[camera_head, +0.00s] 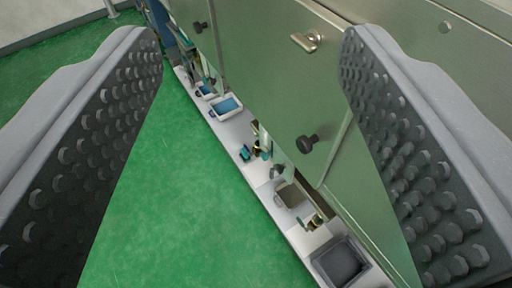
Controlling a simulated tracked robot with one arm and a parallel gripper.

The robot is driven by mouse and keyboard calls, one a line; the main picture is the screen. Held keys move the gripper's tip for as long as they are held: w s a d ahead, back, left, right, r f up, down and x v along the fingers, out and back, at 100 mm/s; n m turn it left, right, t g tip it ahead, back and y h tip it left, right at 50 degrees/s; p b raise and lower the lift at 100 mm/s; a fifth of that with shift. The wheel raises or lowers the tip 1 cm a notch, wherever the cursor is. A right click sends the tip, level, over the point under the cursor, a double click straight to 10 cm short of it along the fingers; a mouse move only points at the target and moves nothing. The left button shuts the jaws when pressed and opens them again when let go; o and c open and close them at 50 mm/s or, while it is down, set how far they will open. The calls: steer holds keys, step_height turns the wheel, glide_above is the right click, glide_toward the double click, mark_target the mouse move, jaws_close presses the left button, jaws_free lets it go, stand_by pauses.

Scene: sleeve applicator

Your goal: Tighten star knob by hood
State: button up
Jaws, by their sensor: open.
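My gripper (252,45) is open. Its two grey fingers with studded dark pads stand wide apart at the left and right of the view, with nothing between them touching the pads. A dark knob (306,144) sticks out from the lower part of a grey-green machine panel (262,75), right of centre. A second dark knob (200,26) is on a panel further off, at the upper left. Both are small here, and I cannot tell whether either is star-shaped. No part is clearly recognisable as the hood. The right finger hides part of the panels.
A metal latch handle (308,40) juts from the panel above the nearer knob. A long white ledge (232,128) runs diagonally below the panels and bears blue trays, a dark tray (341,262) and small fittings. Open green floor (170,200) lies left of the ledge.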

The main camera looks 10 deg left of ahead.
steer(key=w+a+f+t+y+b, duration=0.1)
steer(key=w+a+f, duration=0.15)
steer(key=w, duration=0.45)
steer(key=w+a+f+t+y+b, duration=0.1)
steer(key=w+a, duration=0.3)
steer(key=w, duration=0.2)
steer(key=w+a+f+m+t+h+b, duration=0.1)
steer(key=w+a+f+m+h, duration=0.15)
steer(key=w+f, duration=0.75)
steer(key=w+a+f+m+h+b, duration=0.2)
steer(key=w+a+f+h, duration=0.1)
steer(key=w+f, duration=0.7)
steer(key=m+g+h+b, duration=0.35)
steer(key=g+h, duration=0.45)
steer(key=h, duration=0.5)
glide_toward(278, 169)
steer(key=shift+m+y, duration=0.25)
steer(key=shift+m, duration=0.15)
steer(key=b+x, duration=0.2)
steer(key=x, duration=0.5)
steer(key=shift+w+d+f, duration=0.15)
steer(key=shift+w+d, duration=0.15)
steer(key=shift+w+d+b, duration=0.35)
steer(key=shift+w+d, duration=0.05)
steer(key=shift+d, duration=0.15)
steer(key=shift+c, duration=0.3)
